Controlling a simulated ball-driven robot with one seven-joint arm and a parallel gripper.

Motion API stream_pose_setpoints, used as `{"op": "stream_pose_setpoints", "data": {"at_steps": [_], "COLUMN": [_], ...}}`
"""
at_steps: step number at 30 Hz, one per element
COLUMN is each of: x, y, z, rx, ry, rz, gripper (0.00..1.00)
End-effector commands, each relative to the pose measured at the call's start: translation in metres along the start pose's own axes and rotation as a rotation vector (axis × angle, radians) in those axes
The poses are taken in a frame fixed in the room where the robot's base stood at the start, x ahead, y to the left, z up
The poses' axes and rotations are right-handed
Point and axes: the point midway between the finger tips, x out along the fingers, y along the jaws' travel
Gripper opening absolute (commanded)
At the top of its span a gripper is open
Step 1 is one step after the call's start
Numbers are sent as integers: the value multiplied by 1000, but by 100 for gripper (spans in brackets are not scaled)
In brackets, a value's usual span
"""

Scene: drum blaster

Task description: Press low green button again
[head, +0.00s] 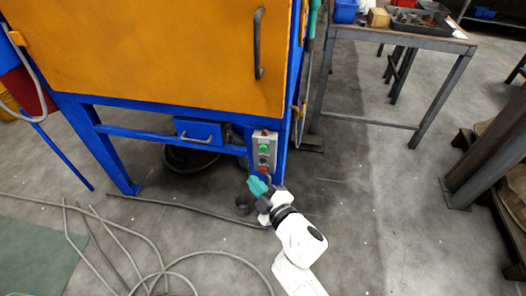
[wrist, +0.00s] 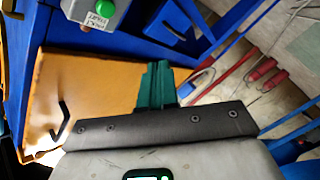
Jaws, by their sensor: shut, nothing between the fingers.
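The grey control box (head: 265,150) is fixed to the blue leg of the orange machine. My gripper (head: 257,185) has teal fingers and is just below the box in the head view. The fingers also show in the wrist view (wrist: 155,82), shut together and empty, apart from the visible green button.
The orange machine door (head: 160,50) has a dark handle (head: 258,43). Its blue frame (head: 105,150) stands around the box. Hoses (head: 150,255) lie on the floor at left. A workbench (head: 400,35) stands at the back right. The floor right of my arm is clear.

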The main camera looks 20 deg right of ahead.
Motion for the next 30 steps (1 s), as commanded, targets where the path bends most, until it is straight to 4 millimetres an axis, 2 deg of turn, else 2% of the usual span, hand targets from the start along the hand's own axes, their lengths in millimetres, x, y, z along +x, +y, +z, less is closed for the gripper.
{"op": "stream_pose_setpoints", "data": {"at_steps": [11, 30], "x": [5, 56], "y": [5, 42], "z": [3, 41], "rx": [2, 2], "ry": [-3, -3], "rz": [1, 1], "gripper": [0, 0]}}
